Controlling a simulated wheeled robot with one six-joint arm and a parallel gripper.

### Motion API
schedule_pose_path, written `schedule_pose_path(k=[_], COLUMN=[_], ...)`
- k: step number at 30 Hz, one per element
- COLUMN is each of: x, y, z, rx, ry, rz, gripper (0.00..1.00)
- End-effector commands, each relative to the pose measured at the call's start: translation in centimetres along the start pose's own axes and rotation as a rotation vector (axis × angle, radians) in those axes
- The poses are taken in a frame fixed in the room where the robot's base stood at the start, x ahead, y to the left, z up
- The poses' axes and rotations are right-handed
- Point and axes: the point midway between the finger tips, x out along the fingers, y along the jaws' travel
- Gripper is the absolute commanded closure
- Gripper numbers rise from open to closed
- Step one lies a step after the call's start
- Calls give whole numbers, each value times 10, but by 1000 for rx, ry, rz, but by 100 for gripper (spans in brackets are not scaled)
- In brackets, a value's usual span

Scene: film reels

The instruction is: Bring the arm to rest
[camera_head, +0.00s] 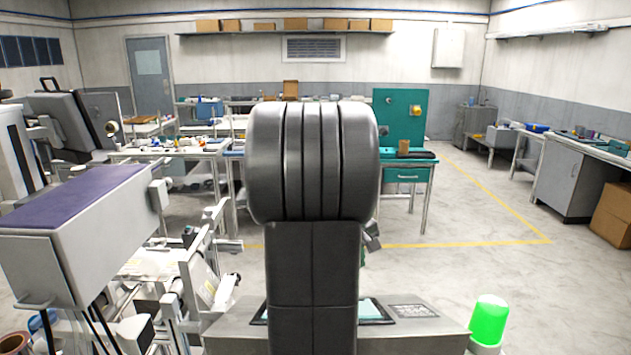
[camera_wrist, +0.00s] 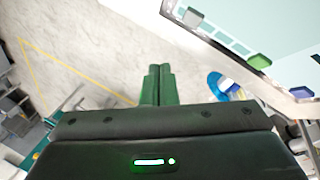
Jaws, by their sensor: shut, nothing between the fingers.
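My gripper (camera_wrist: 158,72) shows in the wrist view as two green fingers side by side. They are shut with nothing between them, and pale floor lies beyond their tips. In the head view my dark arm stands upright in the middle of the picture and covers part of the room behind it.
A machine with a purple-topped box (camera_head: 75,195) stands close on the left. A teal bench (camera_head: 407,175) and a cluttered table (camera_head: 165,152) stand farther back. Open floor (camera_head: 450,210) with a yellow line lies to the right. A white-framed pale panel (camera_wrist: 260,35) is at upper right in the wrist view.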

Motion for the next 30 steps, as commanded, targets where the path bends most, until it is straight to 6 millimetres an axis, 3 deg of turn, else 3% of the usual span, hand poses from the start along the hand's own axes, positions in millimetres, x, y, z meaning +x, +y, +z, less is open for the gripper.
schedule_pose_path(k=[3,9,30], x=[-16,-27,-20], y=[10,18,15], z=[-8,-17,-15], rx=[0,0,0], ry=[-1,-1,-1], rz=[-1,-1,-1], gripper=[100,100,100])
